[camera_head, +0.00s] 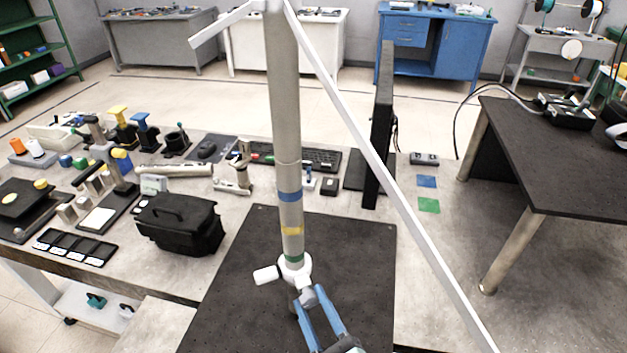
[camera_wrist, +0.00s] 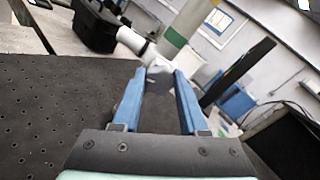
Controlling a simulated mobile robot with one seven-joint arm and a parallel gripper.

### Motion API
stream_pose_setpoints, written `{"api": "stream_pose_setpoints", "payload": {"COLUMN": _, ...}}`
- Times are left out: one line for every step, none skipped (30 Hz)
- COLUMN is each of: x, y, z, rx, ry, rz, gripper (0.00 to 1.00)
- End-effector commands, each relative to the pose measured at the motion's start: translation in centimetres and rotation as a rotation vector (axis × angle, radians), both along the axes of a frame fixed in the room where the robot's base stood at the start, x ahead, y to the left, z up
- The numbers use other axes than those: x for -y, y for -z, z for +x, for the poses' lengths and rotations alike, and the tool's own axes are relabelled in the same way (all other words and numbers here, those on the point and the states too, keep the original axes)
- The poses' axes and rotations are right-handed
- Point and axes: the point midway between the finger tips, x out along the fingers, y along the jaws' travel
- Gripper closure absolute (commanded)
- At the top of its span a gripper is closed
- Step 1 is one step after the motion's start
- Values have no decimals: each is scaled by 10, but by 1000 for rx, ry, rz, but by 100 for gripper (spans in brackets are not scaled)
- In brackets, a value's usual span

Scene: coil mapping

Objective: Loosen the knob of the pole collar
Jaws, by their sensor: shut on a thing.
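A grey pole (camera_head: 286,120) stands upright on the black perforated board (camera_head: 350,300). It carries blue, yellow and green bands. A white collar (camera_head: 292,268) sits around the pole low down, at the green band, with a white arm stub (camera_head: 266,275) out to its left. The grey knob (camera_head: 308,296) is on the collar's near side. It also shows in the wrist view (camera_wrist: 158,78). My gripper (camera_head: 316,303) has blue fingers and is shut on the knob, with one finger on each side. In the wrist view the fingertips (camera_wrist: 160,75) hide the knob's sides.
A long white bar (camera_head: 385,175) slants from the pole's top down to the lower right. A black case (camera_head: 180,224) stands left of the board. A thin dark upright panel (camera_head: 381,130) stands behind right. A dark raised table (camera_head: 560,150) is at right.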

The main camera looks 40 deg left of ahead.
Motion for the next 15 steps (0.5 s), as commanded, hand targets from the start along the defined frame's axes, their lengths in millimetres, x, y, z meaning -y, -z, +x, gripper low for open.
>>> {"api": "stream_pose_setpoints", "payload": {"x": 1, "y": 4, "z": 0, "rx": 41, "ry": 1, "rz": -17, "gripper": 100}}
{"api": "stream_pose_setpoints", "payload": {"x": 1, "y": 5, "z": 0, "rx": 67, "ry": 2, "rz": -28, "gripper": 100}}
{"api": "stream_pose_setpoints", "payload": {"x": 1, "y": 5, "z": 0, "rx": 102, "ry": 2, "rz": -43, "gripper": 100}}
{"api": "stream_pose_setpoints", "payload": {"x": 1, "y": 5, "z": 0, "rx": 128, "ry": 2, "rz": -56, "gripper": 100}}
{"api": "stream_pose_setpoints", "payload": {"x": 1, "y": 5, "z": -1, "rx": 155, "ry": 1, "rz": -68, "gripper": 100}}
{"api": "stream_pose_setpoints", "payload": {"x": 0, "y": 5, "z": -1, "rx": 189, "ry": 1, "rz": -82, "gripper": 100}}
{"api": "stream_pose_setpoints", "payload": {"x": 0, "y": 5, "z": -1, "rx": 216, "ry": 1, "rz": -93, "gripper": 100}}
{"api": "stream_pose_setpoints", "payload": {"x": 0, "y": 5, "z": -1, "rx": 241, "ry": 1, "rz": -104, "gripper": 100}}
{"api": "stream_pose_setpoints", "payload": {"x": 0, "y": 6, "z": -1, "rx": 276, "ry": 1, "rz": -119, "gripper": 100}}
{"api": "stream_pose_setpoints", "payload": {"x": 0, "y": 6, "z": -1, "rx": 303, "ry": 1, "rz": -132, "gripper": 100}}
{"api": "stream_pose_setpoints", "payload": {"x": 0, "y": 6, "z": -1, "rx": 329, "ry": 1, "rz": -143, "gripper": 100}}
{"api": "stream_pose_setpoints", "payload": {"x": 0, "y": 6, "z": -1, "rx": 363, "ry": 1, "rz": -157, "gripper": 100}}
{"api": "stream_pose_setpoints", "payload": {"x": 0, "y": 6, "z": -1, "rx": 391, "ry": 1, "rz": -169, "gripper": 100}}
{"api": "stream_pose_setpoints", "payload": {"x": 0, "y": 6, "z": -1, "rx": 417, "ry": 1, "rz": -180, "gripper": 100}}
{"api": "stream_pose_setpoints", "payload": {"x": 0, "y": 7, "z": -1, "rx": 451, "ry": 0, "rz": -196, "gripper": 100}}
